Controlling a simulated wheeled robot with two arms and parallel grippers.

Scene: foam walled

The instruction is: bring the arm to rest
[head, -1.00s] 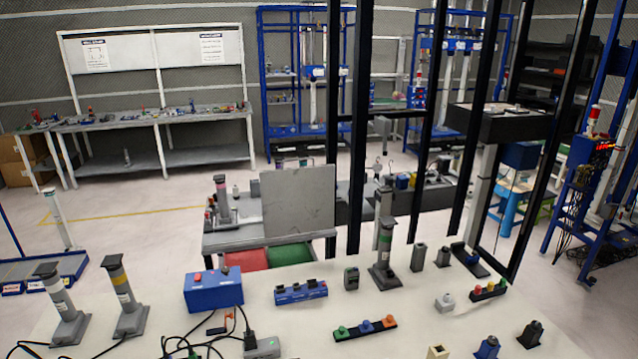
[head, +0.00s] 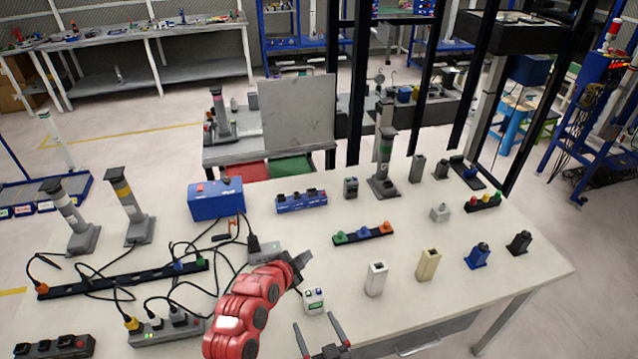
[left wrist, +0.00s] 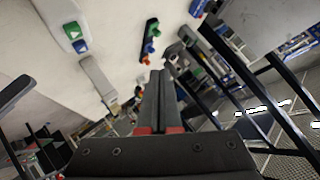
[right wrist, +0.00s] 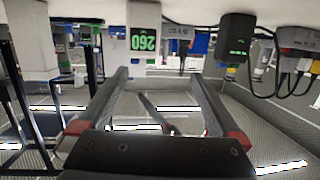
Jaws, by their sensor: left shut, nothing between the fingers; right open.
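My red left arm (head: 250,310) reaches in from the bottom of the head view, over the front of the white table. Its gripper (head: 302,261) is shut with nothing in it, above the table near a small white-and-green device (head: 314,301). In the left wrist view the two fingers (left wrist: 160,92) lie together. My right gripper (head: 322,336) is lower, at the bottom edge of the head view, with its fingers spread and empty. In the right wrist view the fingers (right wrist: 160,80) are wide apart, with nothing held between them.
Cables and a black power strip (head: 120,279) lie at the left. The table's front right is bare.

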